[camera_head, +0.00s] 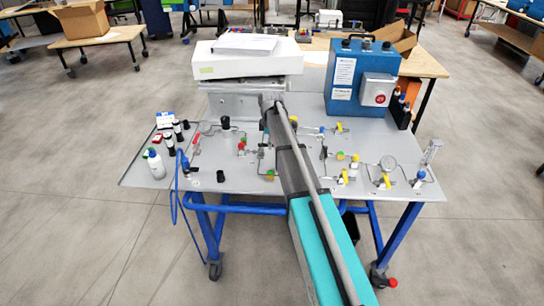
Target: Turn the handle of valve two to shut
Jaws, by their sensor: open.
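The bench top (250,183) is a grey plate carrying small valves and fittings on both sides of my arm. A red handle (196,139) stands on the left. A small red part (241,145) sits left of my arm. No readable label shows which is valve two, and the handle angles are too small to tell. My arm reaches over the middle of the bench and hides part of it. I cannot make out my gripper.
A white box (245,64) with papers on top and a blue case (352,75) with a red button stand at the back. Bottles (157,164) and small dark vials stand at the left. A blue hose (175,195) hangs over the left front edge.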

